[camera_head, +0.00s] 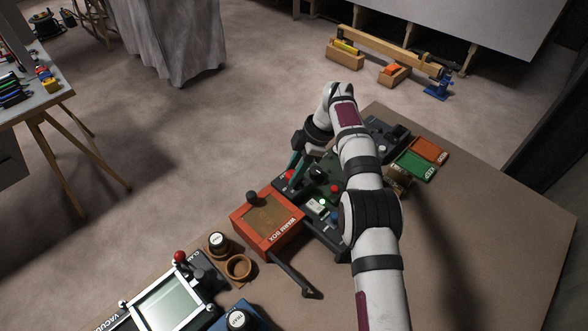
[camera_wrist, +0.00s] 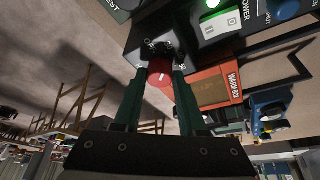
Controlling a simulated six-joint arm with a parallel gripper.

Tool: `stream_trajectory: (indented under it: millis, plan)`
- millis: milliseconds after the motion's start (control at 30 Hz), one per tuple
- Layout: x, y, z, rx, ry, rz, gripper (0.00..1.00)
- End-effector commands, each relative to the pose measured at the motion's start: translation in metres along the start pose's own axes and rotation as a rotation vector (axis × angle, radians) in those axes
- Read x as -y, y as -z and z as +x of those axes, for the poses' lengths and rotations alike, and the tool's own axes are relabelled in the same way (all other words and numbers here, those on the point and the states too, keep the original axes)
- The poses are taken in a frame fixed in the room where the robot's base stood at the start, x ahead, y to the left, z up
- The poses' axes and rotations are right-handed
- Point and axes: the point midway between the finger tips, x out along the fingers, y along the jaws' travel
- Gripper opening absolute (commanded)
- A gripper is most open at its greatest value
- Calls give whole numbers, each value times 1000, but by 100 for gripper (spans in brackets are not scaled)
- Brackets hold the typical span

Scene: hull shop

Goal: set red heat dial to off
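The red heat dial (camera_wrist: 160,78) sits at the near end of a dark console, with a pale mark on its face in the wrist view. It also shows small in the head view (camera_head: 289,174), partly behind a finger. My gripper (camera_wrist: 160,74) has its two green fingers on opposite sides of the dial, with the dial filling the gap between the tips. I cannot tell whether they press on it. In the head view my gripper (camera_head: 293,165) reaches down from above the console.
An orange warm box (camera_head: 268,222) with a black knob stands close to the console. A lit green button (camera_wrist: 213,3) and a white power switch (camera_wrist: 221,23) are near the dial. Green (camera_head: 416,165) and orange (camera_head: 429,151) trays lie beyond my arm. The table's right side is clear.

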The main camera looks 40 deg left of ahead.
Motion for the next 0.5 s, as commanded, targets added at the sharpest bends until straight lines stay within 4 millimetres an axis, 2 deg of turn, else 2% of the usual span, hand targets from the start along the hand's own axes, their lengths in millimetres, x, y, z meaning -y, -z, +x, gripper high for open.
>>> stream_trajectory:
  millis: [33,133,167,400,500]
  plan:
    - [0,-1,1,0,2,1,50]
    - [0,0,1,-1,1,1,68]
    - [0,0,0,-1,1,1,69]
    - [0,0,0,-2,0,1,69]
    - [0,3,-7,-2,-2,0,69]
